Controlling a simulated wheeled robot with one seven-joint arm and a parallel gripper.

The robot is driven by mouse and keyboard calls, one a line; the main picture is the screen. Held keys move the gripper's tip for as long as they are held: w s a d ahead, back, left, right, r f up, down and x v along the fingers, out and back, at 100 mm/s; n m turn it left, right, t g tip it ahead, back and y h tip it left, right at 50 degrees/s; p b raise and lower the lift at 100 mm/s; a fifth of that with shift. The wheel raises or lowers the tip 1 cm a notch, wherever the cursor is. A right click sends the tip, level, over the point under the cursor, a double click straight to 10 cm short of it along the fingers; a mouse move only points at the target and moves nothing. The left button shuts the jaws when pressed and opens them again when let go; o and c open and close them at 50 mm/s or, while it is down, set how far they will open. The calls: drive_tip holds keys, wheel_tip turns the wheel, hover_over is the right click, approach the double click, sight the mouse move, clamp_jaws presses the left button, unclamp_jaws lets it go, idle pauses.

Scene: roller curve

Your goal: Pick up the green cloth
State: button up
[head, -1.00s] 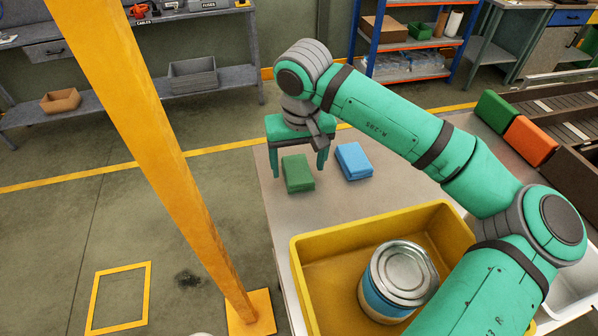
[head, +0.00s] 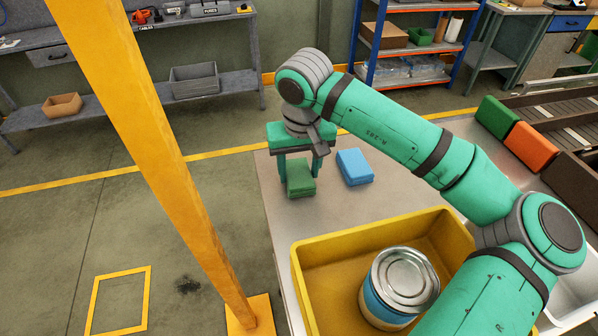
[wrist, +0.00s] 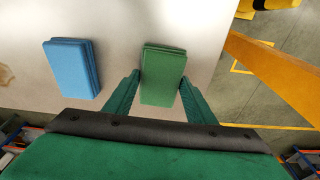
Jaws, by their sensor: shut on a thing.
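The green cloth (head: 301,180) is a folded block near the far left end of the table (head: 290,222). It also shows in the wrist view (wrist: 162,76), between the two fingers. My gripper (head: 299,176) points down over the cloth and is shut on it, one finger at each side. In the wrist view the fingertips (wrist: 161,78) reach the cloth's near part. I cannot tell whether the cloth is clear of the table. A folded blue cloth (head: 354,167) lies just to the right, apart from the gripper; in the wrist view it is at the left (wrist: 72,69).
A yellow bin (head: 330,252) holding a large can (head: 400,285) stands on the near part of the table. A yellow post (head: 165,150) rises left of the table. Green (head: 496,118) and orange (head: 532,148) blocks stand at the right by a conveyor (head: 560,110).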

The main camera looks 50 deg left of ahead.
drive_tip(key=shift+r, duration=0.45)
drive_tip(key=s+d+r, duration=0.3)
drive_tip(key=s+r, duration=0.2)
drive_tip(key=s, duration=0.1)
drive_tip(key=s+d+r, duration=0.3)
drive_tip(key=s+r, duration=0.3)
drive_tip(key=shift+s+d+r, duration=0.25)
drive_tip(key=shift+r, duration=0.05)
drive_tip(key=o, duration=0.4)
drive_tip(key=c, duration=0.3)
